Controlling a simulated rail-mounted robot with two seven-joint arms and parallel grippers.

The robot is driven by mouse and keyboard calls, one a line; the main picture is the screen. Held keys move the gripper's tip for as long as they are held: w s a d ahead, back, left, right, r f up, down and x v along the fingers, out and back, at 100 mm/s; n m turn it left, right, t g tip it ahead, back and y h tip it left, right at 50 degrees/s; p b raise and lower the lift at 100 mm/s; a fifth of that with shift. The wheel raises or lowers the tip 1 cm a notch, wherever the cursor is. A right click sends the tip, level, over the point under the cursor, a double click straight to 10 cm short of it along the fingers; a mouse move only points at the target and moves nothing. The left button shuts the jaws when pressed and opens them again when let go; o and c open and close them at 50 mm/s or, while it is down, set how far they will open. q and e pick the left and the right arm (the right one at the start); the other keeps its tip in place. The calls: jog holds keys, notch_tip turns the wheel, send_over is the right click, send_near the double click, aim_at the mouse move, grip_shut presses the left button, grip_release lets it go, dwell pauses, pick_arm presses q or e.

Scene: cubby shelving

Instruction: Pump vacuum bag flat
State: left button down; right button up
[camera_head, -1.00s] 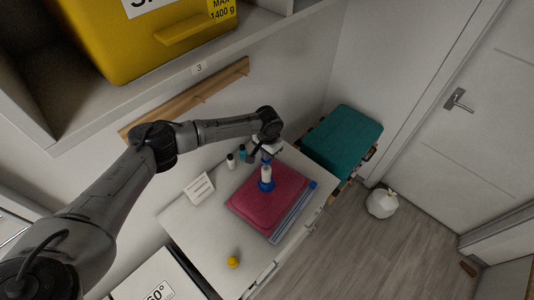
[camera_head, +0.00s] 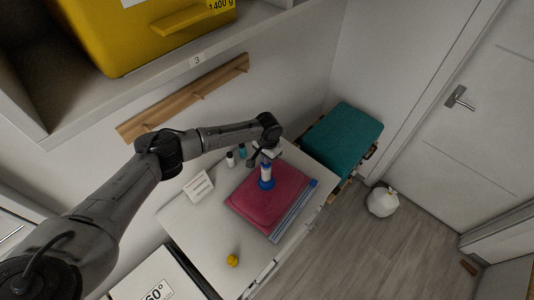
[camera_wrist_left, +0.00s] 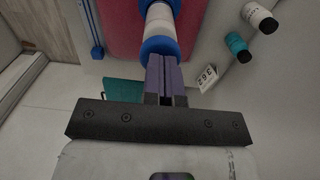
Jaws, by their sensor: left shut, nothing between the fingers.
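The vacuum bag (camera_head: 250,197) is a crimson, cushion-like pack with a clear edge and a blue slider, lying on the white table. A white hand pump (camera_head: 266,174) with blue ends stands upright on it. In the left wrist view the pump (camera_wrist_left: 160,32) and part of the bag (camera_wrist_left: 120,30) show at the top. My left gripper (camera_head: 265,160) is above the pump's top. Its purple fingers (camera_wrist_left: 165,75) are shut, with nothing between them, at the pump's blue end. I cannot tell whether they touch it. My right gripper is out of view.
White and teal bottles (camera_head: 230,159) stand behind the bag, with a small white card (camera_head: 199,187) left of it. A yellow ball-like object (camera_head: 232,261) is near the table's front. A teal box (camera_head: 343,139) stands beyond the table. A wooden rail (camera_head: 186,97) is on the wall.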

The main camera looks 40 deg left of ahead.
pick_arm(q)
notch_tip(320, 180, up, 4)
jog(key=p, duration=0.3)
jog(key=shift+w+p, duration=0.1)
jog(key=shift+p, duration=0.25)
jog(key=shift+w+r, duration=0.1)
jog(key=shift+r, duration=0.2)
notch_tip(320, 180, up, 9)
jog(key=b, duration=0.2)
jog(key=shift+w, duration=0.15)
jog(key=shift+r, duration=0.1)
dwell(0.6)
